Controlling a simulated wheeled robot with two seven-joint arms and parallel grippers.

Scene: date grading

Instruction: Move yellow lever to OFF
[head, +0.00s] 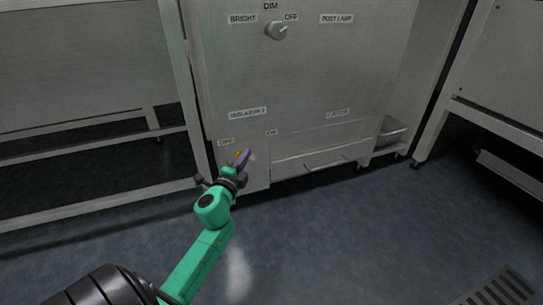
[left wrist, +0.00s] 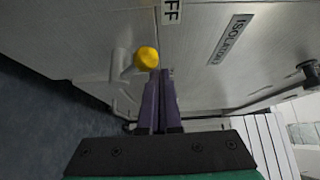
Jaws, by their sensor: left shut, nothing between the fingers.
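The yellow lever knob (head: 238,153) is low on the grey cabinet front, below the OFF label (head: 226,141) and left of the ON label (head: 271,132). In the left wrist view the round yellow knob (left wrist: 147,57) sits at the end of a grey lever part. My left gripper (head: 246,154) has purple fingers, shut and empty, just right of the knob. The fingertips (left wrist: 160,73) are close beside the knob in the left wrist view; I cannot tell if they touch. The fingers hide part of the lever in the head view. My right gripper is not in view.
The ISOLATOR 2 label (head: 248,112) is above the lever. A dimmer knob (head: 276,30) is higher on the cabinet. Metal tables stand on both sides.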

